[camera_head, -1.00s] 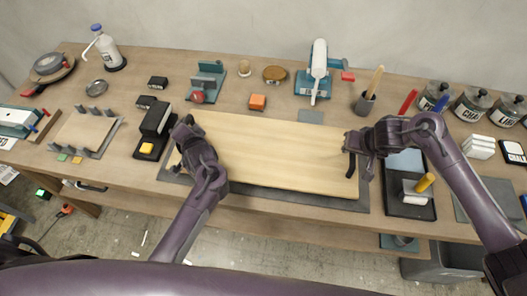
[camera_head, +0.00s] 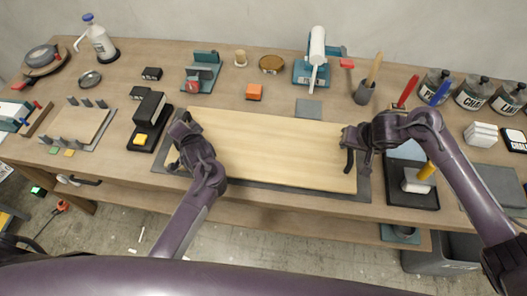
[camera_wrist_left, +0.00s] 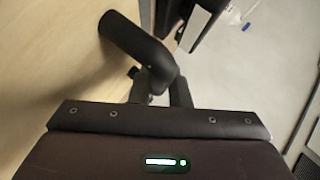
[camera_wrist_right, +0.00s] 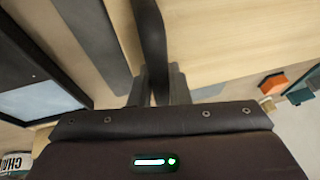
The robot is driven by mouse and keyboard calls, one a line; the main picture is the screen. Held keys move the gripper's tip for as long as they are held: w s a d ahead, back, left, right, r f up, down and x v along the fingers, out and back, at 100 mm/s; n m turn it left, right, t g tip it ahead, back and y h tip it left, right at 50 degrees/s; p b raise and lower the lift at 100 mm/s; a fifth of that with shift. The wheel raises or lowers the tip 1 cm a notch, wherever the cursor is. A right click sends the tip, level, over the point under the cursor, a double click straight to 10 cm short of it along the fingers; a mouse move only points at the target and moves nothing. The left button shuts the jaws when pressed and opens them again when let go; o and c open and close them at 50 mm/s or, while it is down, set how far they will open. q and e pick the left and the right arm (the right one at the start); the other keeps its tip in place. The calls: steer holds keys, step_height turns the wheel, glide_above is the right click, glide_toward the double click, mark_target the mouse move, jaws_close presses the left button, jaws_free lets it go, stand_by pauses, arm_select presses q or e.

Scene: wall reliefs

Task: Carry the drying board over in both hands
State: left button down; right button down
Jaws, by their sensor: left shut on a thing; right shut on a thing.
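The drying board (camera_head: 270,150) is a wide, pale wooden panel in the middle of the bench, over a dark grey mat (camera_head: 290,190). My left gripper (camera_head: 180,150) is shut at its left end, and my right gripper (camera_head: 352,150) is shut at its right end. In the left wrist view a black curved handle (camera_wrist_left: 140,42) on the board (camera_wrist_left: 50,60) runs into my jaws. In the right wrist view a dark handle (camera_wrist_right: 152,35) runs into the jaws beside the board (camera_wrist_right: 220,40). I cannot tell how high the board is above the mat.
A black block holder (camera_head: 148,115) stands close left of the board. An orange block (camera_head: 254,92), a teal press (camera_head: 315,65) and a brush cup (camera_head: 364,92) stand behind. Several jars (camera_head: 472,93) are at the back right.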

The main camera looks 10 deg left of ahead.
arm_select(q)
steer(key=shift+f+b, duration=0.5)
steer(key=shift+f, duration=0.15)
arm_select(e)
steer(key=shift+f, duration=0.6)
arm_select(q)
steer(key=c, duration=1.8)
jaws_free()
steer(key=shift+f, duration=0.1)
arm_select(e)
steer(key=c, duration=1.8)
jaws_free()
steer(key=shift+f, duration=0.1)
arm_select(q)
steer(key=o, duration=0.4)
steer(key=shift+s, duration=0.1)
arm_select(e)
steer(key=o, duration=0.4)
steer(key=shift+s, duration=0.1)
arm_select(q)
steer(key=shift+o, duration=0.2)
arm_select(e)
steer(key=shift+o, duration=0.2)
arm_select(q)
steer(key=v, duration=1.2)
arm_select(e)
steer(key=v, duration=1.2)
steer(key=shift+d, duration=0.1)
